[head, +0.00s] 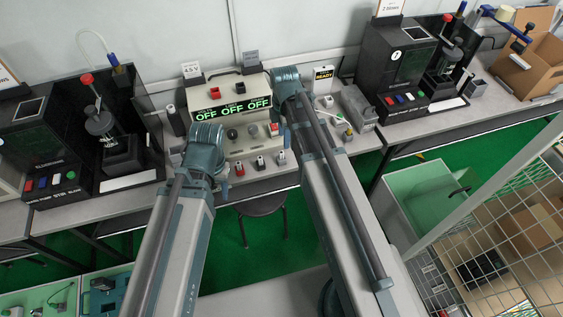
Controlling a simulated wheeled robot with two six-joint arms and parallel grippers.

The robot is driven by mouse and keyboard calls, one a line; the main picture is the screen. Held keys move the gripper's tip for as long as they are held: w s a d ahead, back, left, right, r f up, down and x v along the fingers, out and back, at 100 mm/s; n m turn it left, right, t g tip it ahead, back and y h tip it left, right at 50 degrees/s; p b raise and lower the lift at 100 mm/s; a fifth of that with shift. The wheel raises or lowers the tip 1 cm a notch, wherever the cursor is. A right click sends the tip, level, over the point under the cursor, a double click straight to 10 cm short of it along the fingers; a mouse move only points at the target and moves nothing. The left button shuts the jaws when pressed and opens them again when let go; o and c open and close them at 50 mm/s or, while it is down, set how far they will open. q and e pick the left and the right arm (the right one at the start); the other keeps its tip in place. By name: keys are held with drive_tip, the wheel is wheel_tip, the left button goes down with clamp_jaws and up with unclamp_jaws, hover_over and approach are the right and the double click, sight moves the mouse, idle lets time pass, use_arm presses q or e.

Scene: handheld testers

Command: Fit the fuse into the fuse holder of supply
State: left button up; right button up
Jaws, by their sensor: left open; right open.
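The supply (238,143) is a cream box at the back of the middle bench. Its green display reads OFF in three places, and knobs and sockets sit on its front. I cannot pick out the fuse or the fuse holder at this size. My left arm (205,140) reaches up in front of the supply's left side. My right arm (288,85) reaches up along its right side. The ends of both arms bend away behind their own links, so I see no jaws or fingertips. My arms cover parts of the supply and bench.
Several small red-topped parts (258,163) stand before the supply. A black tester (42,140) stands on the left, another (398,65) on the right. A stool (262,203) is below the bench.

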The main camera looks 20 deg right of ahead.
sight(282, 152)
drive_tip(key=f+b, duration=0.4)
drive_tip(key=f, duration=0.1)
drive_tip(key=f+b, duration=0.3)
drive_tip(key=shift+s+a+f, duration=0.1)
drive_tip(key=shift+a+f, duration=0.05)
drive_tip(key=shift+a, duration=0.25)
use_arm(q)
wheel_tip(282, 152, down, 8)
use_arm(e)
clamp_jaws()
